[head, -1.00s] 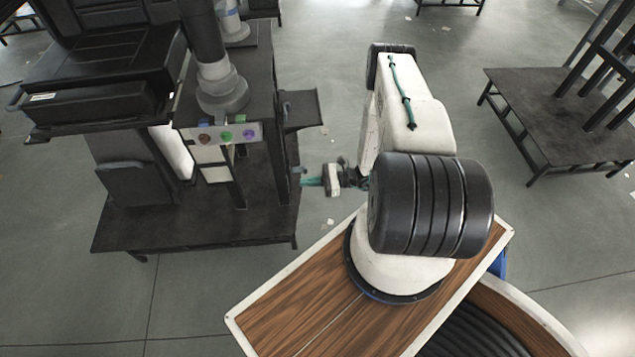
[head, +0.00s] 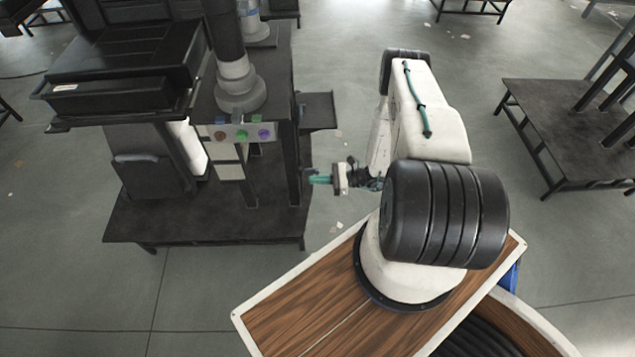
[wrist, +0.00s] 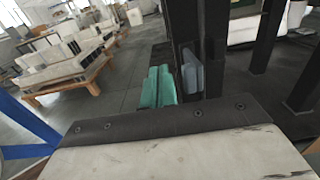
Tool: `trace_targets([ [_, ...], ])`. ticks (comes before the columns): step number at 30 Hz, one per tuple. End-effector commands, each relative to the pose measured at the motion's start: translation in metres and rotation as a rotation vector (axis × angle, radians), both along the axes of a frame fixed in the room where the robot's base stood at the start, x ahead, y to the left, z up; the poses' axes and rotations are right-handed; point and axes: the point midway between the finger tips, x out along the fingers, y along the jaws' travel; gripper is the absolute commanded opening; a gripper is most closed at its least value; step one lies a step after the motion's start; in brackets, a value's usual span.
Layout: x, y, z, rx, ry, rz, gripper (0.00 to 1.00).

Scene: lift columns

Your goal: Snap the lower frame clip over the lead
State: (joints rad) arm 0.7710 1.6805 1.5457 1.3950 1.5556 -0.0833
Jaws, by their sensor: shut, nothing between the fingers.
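My gripper (head: 318,179) has teal fingers and is at the right side of the dark lift-column frame (head: 205,215), close to its right-hand post. In the wrist view the teal fingers (wrist: 158,88) are together with nothing between them. A blue-grey flap-like piece (wrist: 190,72), which may be the lower frame clip, is on the dark post just right of the fingers. A narrow gap seems to separate it from the fingers; contact cannot be told. I cannot make out the lead in either view.
A panel (head: 238,133) with orange, green and purple buttons is on the frame, left of my gripper. A small dark shelf (head: 318,110) juts out behind the gripper. Another dark table (head: 570,125) stands at the right. In the wrist view a wooden pallet with white blocks (wrist: 70,60) is far left.

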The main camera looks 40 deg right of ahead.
Motion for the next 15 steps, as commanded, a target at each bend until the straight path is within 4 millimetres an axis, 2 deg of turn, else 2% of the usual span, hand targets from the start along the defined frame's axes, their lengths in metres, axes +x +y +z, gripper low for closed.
trace_targets([
  [15,0.017,-0.012,0.000,-0.001,-0.001,0.000,0.00],
])
